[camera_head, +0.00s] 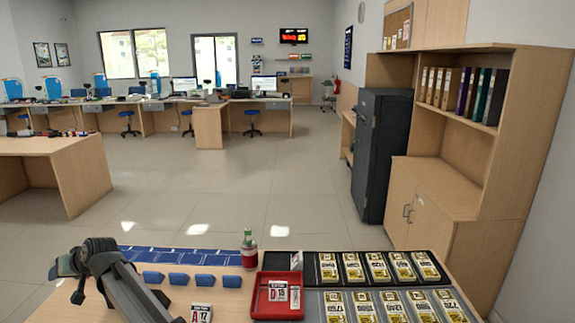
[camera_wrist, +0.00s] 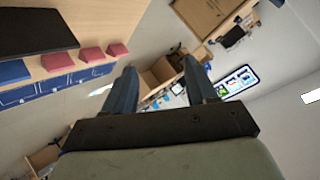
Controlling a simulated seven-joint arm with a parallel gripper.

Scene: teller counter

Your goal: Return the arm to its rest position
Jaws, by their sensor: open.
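My arm reaches in from the bottom left of the head view, bent over the left end of the counter (camera_head: 40,305). My gripper (camera_head: 64,284) is at the far left, pointing left and down, away from the trays. In the wrist view my gripper (camera_wrist: 162,70) has its two fingers wide apart. Nothing is between them; only the distant room shows there. My gripper is clear of every item on the counter. My forearm hides part of the counter and partly covers a blue block behind it.
A loose card (camera_head: 201,313) lies in front. The wrist view shows pinkish blocks (camera_wrist: 90,54). Open floor (camera_head: 240,200) lies beyond.

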